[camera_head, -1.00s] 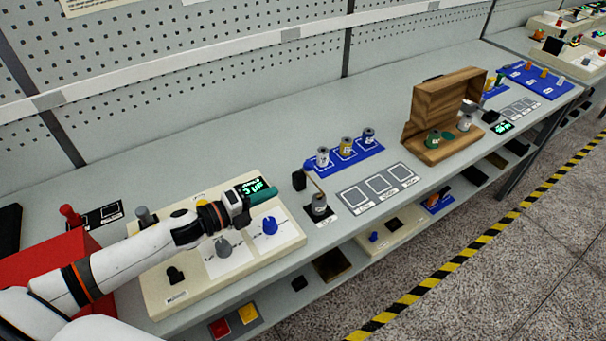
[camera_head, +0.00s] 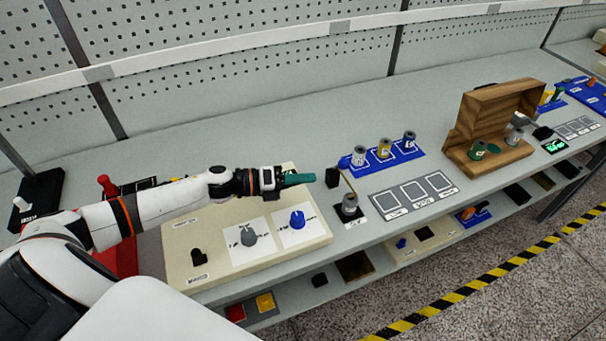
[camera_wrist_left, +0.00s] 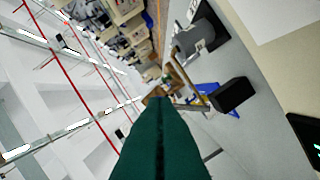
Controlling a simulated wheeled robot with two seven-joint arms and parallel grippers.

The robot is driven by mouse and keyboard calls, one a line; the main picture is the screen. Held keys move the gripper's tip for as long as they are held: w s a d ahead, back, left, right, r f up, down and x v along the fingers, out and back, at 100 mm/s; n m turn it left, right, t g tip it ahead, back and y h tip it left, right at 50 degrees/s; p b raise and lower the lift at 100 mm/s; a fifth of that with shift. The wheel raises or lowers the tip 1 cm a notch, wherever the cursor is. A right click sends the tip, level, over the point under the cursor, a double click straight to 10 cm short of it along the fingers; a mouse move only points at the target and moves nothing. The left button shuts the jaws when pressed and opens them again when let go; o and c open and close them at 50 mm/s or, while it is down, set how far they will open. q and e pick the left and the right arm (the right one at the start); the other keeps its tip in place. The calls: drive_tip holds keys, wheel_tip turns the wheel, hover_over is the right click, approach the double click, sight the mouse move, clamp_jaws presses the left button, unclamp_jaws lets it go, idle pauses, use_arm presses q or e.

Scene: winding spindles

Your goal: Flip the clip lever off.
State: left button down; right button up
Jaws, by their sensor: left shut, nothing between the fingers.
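A small black block (camera_head: 332,177) stands on the bench with a thin tan rod (camera_head: 347,183) that looks like the clip lever. The rod reaches over a grey spool (camera_head: 350,204) on a black base. My left gripper (camera_head: 312,178) has green fingers, shut and empty, with the tips just left of the black block in the head view and apart from the rod, as far as I can tell. The left wrist view shows the shut fingers (camera_wrist_left: 160,118), the black block (camera_wrist_left: 232,94) to their right and the spool (camera_wrist_left: 200,36) above. My right gripper is out of view.
A cream panel (camera_head: 215,271) with blue, grey and black knobs lies under my left arm. A blue board (camera_head: 368,163) with several spools is behind the spool stand. A row of label squares (camera_head: 411,194) and an open wooden case (camera_head: 497,165) are to the right.

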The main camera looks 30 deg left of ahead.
sight(340, 167)
use_arm(q)
drive_tip(key=r+p+x, duration=0.1)
drive_tip(key=p+x, duration=0.1)
drive_tip(key=x, duration=0.5)
drive_tip(key=shift+f, duration=0.5)
drive_tip(key=shift+w+a+r+n, duration=0.25)
drive_tip(key=shift+r+n, duration=0.1)
drive_tip(key=shift+n, duration=0.25)
drive_tip(key=shift+w+a+r+n+h+b, duration=0.25)
drive_tip(key=shift+a+r+n+h+b, duration=0.1)
drive_tip(key=shift+n+b, duration=0.25)
drive_tip(key=w+a+n+t+h+b, duration=0.1)
drive_tip(key=w+a+n+b, duration=0.4)
drive_tip(key=n, duration=0.6)
drive_tip(key=shift+a+r+n+t+b, duration=0.4)
drive_tip(key=shift+a+t+b, duration=0.3)
drive_tip(key=shift+b, duration=0.3)
